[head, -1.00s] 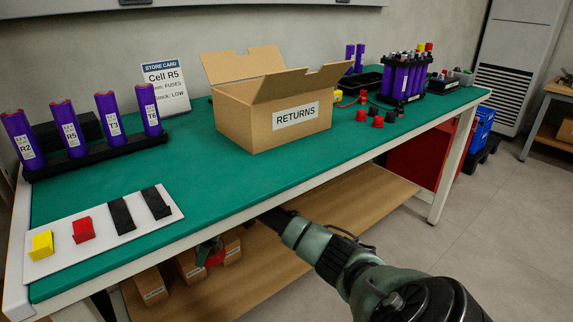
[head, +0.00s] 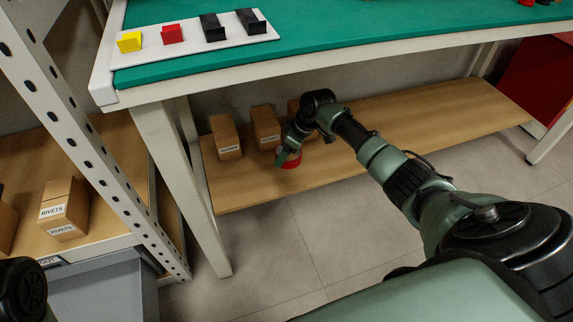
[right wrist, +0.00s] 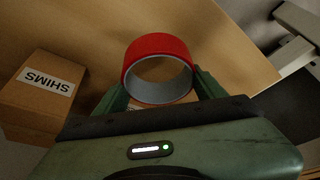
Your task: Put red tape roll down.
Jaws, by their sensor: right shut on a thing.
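The red tape roll (head: 291,161) is at the lower wooden shelf under the green workbench, near its front edge. My right gripper (head: 285,156) reaches in under the bench and is shut on it. In the right wrist view the roll (right wrist: 157,44) is a red ring with a grey inner side, held between the two green fingers (right wrist: 161,88). The roll is low over the shelf board; I cannot tell whether it touches. My left gripper is out of view.
Cardboard boxes (head: 225,138) (head: 265,127) stand on the lower shelf (head: 400,118) behind and left of the roll; one labelled SHIMS (right wrist: 40,95) is close in the wrist view. The shelf to the right is bare. The bench top edge (head: 300,63) is overhead.

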